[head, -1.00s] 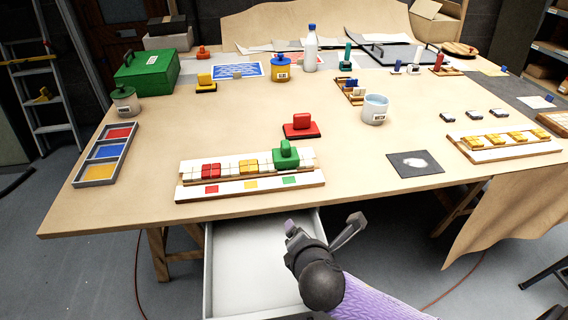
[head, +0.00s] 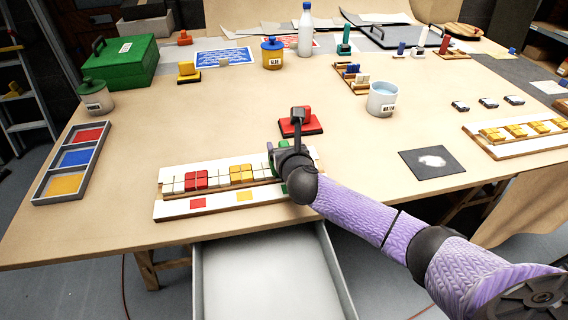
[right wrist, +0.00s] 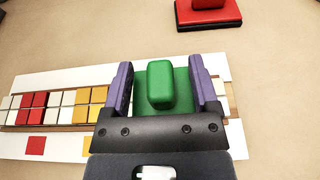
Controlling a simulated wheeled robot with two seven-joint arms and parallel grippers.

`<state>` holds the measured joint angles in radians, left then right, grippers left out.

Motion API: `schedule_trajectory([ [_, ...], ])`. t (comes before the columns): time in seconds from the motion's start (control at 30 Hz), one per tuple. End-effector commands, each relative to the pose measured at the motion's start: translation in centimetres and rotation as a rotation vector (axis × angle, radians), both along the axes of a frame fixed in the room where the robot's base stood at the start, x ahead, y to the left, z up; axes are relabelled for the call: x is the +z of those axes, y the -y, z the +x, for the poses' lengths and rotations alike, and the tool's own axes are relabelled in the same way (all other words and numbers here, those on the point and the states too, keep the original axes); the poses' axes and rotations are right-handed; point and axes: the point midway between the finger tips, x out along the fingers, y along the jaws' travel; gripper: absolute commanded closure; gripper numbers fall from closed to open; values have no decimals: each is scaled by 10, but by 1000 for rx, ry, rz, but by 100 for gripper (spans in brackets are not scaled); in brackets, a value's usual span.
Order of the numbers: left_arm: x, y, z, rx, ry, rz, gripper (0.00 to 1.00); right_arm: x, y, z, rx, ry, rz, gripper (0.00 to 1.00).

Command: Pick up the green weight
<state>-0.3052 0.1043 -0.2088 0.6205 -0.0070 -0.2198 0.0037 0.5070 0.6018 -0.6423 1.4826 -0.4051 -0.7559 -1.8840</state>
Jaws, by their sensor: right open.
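The green weight (right wrist: 160,84) has a square base and an upright handle block. It stands on the right end of the white mosaic panel (head: 172,207), over the tile row. In the head view my right gripper (head: 284,140) covers most of the weight. In the right wrist view my right gripper (right wrist: 160,88) is open, with one purple finger on each side of the green handle. Gaps show between the fingers and the handle. Whether the fingers are down at handle height is hard to tell. My left gripper is not in view.
A red weight (head: 300,127) stands just behind the panel; it also shows in the right wrist view (right wrist: 208,14). A colour tray (head: 42,197) lies at the left. A water cup (head: 382,101) and dark square (head: 433,162) are at the right. An open drawer (head: 270,280) is below the front edge.

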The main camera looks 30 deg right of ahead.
Motion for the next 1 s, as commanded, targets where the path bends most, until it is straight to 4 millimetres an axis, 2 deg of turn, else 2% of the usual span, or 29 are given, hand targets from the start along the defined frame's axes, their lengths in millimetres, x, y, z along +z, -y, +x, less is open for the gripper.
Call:
schedule_trajectory([
  [0.2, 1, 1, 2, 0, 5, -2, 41, 1, 0, 1, 1, 0, 0, 26],
  [0.5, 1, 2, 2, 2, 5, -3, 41, 1, 0, 1, 1, 0, 1, 89],
  [0.57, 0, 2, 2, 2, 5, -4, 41, 1, 0, 1, 1, -1, 1, 100],
  [1.0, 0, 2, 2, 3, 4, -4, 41, 0, 0, 1, 1, -1, 1, 100],
])
